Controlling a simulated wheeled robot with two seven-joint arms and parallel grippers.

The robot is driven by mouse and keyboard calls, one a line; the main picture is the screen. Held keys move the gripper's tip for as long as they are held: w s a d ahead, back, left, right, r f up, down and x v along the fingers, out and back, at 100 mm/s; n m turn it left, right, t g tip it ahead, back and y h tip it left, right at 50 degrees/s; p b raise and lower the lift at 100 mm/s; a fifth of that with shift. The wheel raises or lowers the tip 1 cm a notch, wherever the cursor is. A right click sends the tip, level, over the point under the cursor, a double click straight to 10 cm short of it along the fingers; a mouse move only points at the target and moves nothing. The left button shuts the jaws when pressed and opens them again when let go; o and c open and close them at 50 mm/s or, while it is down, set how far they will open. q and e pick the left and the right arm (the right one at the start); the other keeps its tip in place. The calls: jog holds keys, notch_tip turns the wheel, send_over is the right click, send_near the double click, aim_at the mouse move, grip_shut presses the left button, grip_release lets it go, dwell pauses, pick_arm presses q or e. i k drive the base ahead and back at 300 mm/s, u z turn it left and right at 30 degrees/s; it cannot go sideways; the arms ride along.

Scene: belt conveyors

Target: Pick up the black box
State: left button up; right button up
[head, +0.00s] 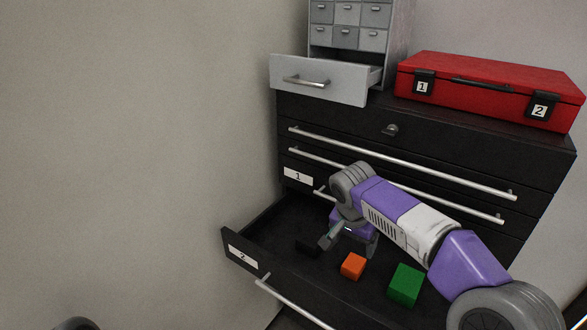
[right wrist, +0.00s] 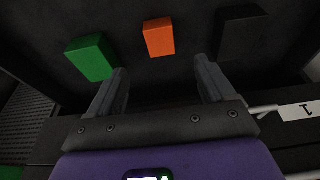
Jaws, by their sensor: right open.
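The black box (head: 306,248) lies in the open lower black drawer, at its left end, dark against the dark drawer floor and partly hidden by my right gripper. In the right wrist view the black box (right wrist: 241,30) is at the upper right, beyond the right fingertip and outside the jaws. My right gripper (head: 347,243) is inside the drawer space, open and empty. In the right wrist view its two fingers (right wrist: 162,68) are spread, with the orange block (right wrist: 158,37) ahead of the gap. My left gripper is not in view.
The orange block (head: 353,266) and a green block (head: 406,285) lie in the same drawer (head: 246,252). Closed drawers with long handles (head: 400,165) are above. A grey open drawer (head: 320,82) and a red case (head: 490,85) are on top. A wall is left.

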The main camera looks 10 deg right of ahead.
aim_at(306, 243)
jog(key=k, duration=1.05)
